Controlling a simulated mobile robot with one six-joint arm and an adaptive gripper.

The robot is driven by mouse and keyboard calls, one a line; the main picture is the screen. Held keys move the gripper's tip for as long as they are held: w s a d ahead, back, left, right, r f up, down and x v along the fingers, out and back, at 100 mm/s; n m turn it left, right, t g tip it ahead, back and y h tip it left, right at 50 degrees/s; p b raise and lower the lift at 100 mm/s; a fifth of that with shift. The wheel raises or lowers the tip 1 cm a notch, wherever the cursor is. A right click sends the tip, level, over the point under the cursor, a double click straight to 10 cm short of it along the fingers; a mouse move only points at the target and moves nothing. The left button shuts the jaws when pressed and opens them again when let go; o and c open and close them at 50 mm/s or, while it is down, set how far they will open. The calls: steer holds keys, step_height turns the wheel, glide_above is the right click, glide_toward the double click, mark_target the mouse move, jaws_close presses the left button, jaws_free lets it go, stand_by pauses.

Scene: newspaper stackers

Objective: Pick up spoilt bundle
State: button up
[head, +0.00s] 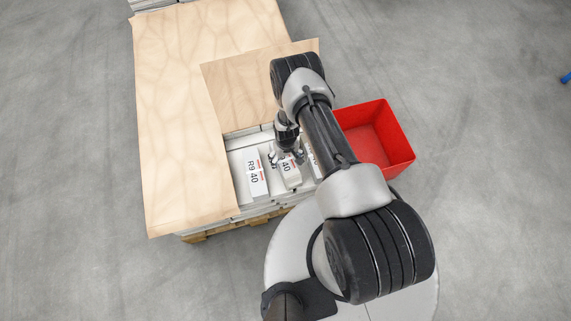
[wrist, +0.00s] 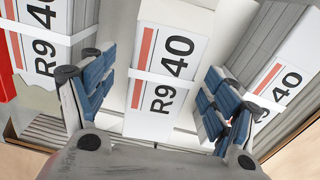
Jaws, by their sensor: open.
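Several white newspaper bundles with a red stripe, the print "R9 40" and a pale strap lie on the pallet stack. My gripper (head: 287,158) is over the middle bundle (head: 290,180) in the head view. In the wrist view my open gripper (wrist: 155,98) has its blue-padded fingers on either side of this bundle (wrist: 165,75), with gaps showing. A second bundle (head: 254,175) lies to its left in the head view; it is at the right in the wrist view (wrist: 285,85). A third (head: 313,157) is partly hidden by my arm.
Plywood sheets (head: 180,110) cover much of the stack, with a smaller board (head: 240,90) behind the exposed bundles. A wooden pallet (head: 205,231) shows below. A red crate (head: 397,135) stands right of the stack, close to my arm, apparently empty.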

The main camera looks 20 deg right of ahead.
mark_target(285, 160)
step_height(285, 160, down, 3)
steer(key=shift+a+f+b, duration=0.1)
steer(key=shift+f+b, duration=0.1)
steer(key=shift+b, duration=0.25)
steer(key=shift+w+r, duration=0.1)
jaws_close()
stand_by(0.7)
